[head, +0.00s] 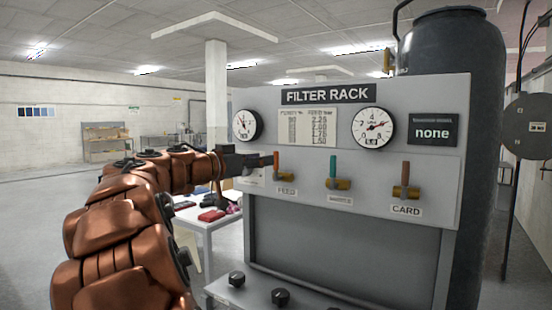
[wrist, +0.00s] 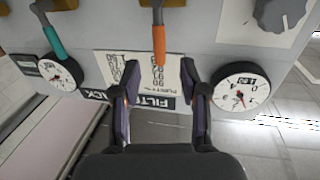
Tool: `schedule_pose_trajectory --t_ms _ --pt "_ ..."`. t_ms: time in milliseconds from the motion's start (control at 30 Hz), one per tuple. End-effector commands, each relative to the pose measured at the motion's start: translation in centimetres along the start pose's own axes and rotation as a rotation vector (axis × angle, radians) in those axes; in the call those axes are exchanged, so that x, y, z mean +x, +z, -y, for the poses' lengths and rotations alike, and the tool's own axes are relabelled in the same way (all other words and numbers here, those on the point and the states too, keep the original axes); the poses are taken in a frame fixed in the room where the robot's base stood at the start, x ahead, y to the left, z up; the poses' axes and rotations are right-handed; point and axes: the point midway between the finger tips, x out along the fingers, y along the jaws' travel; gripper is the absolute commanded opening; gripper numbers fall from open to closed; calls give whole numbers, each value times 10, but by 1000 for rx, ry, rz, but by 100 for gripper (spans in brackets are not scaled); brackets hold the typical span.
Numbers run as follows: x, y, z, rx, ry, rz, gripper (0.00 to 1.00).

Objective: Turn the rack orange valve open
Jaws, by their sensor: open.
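The orange valve lever (head: 276,161) stands upright on its brass body above the FEED label, at the left of the rack panel. It also shows in the wrist view (wrist: 159,45), where the picture is upside down and its tip points down. My gripper (head: 264,161) is at the lever's left in the head view. In the wrist view my gripper (wrist: 160,68) is open, with one finger on each side of the lever's tip. Gaps show between lever and fingers; I cannot tell how deep the lever sits between them.
The teal lever (head: 333,166) and the brown lever (head: 405,173) stand to the right on the same panel. Two gauges (head: 373,128) and the FILTER RACK sign (head: 328,95) are above. Black knobs (head: 280,297) sit below. A white table (head: 206,222) stands behind my arm.

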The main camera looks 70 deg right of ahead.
Motion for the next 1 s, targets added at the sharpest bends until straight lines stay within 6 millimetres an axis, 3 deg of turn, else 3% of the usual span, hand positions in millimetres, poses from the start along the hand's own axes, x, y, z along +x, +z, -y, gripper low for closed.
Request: schedule_pose_trajectory --t_ms 200,400,800,1000 --pt "34 -1 -2 -5 5 5 44" --pt "54 -1 -1 -3 1 3 44" --pt "61 1 -1 -3 1 3 44" --pt "60 1 -1 -3 1 3 23"
